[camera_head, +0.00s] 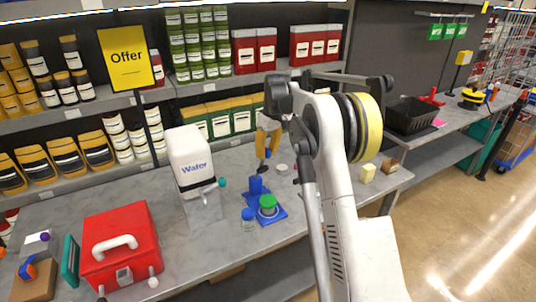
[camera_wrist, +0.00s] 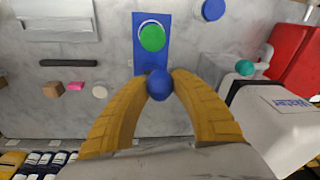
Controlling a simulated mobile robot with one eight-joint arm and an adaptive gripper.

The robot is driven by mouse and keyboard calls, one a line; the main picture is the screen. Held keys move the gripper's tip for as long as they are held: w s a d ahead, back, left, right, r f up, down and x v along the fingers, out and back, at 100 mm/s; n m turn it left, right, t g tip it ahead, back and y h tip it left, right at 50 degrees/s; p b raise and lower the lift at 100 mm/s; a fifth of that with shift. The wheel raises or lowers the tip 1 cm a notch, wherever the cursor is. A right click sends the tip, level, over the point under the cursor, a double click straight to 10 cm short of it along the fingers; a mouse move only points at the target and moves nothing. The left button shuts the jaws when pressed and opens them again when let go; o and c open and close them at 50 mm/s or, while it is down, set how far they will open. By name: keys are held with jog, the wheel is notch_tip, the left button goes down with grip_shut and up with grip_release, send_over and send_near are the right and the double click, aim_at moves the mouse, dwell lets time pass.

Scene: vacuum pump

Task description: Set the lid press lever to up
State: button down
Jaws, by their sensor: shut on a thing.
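The lid press is a blue stand with a flat base plate (camera_head: 278,217) and a short upright (camera_head: 256,187) on the grey counter. A green round lid (camera_head: 267,203) sits on its base; the lid also shows in the wrist view (camera_wrist: 152,38). The lever ends in a blue ball knob (camera_wrist: 160,86), and its arm is mostly hidden beneath the knob. My gripper (camera_wrist: 160,84) has its yellow fingers shut on the ball knob, one on each side. In the head view my gripper (camera_head: 264,160) is just above the upright, and the lever is hard to make out.
A white Wafer-labelled machine (camera_head: 192,158) with a teal knob stands close on the left. A blue-lidded jar (camera_head: 249,219) stands beside the base. A red case (camera_head: 120,245) is at front left. Shelves of goods line the back. Small blocks (camera_head: 368,173) lie at right.

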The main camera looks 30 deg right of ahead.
jog(key=shift+w, duration=0.1)
dwell(0.3)
jog(key=c, duration=1)
grip_release()
jog(key=shift+c, duration=0.2)
notch_tip(320, 180, up, 12)
jog(key=d, duration=0.1)
jog(key=shift+s+d, duration=0.15)
jog(key=shift+s, duration=0.25)
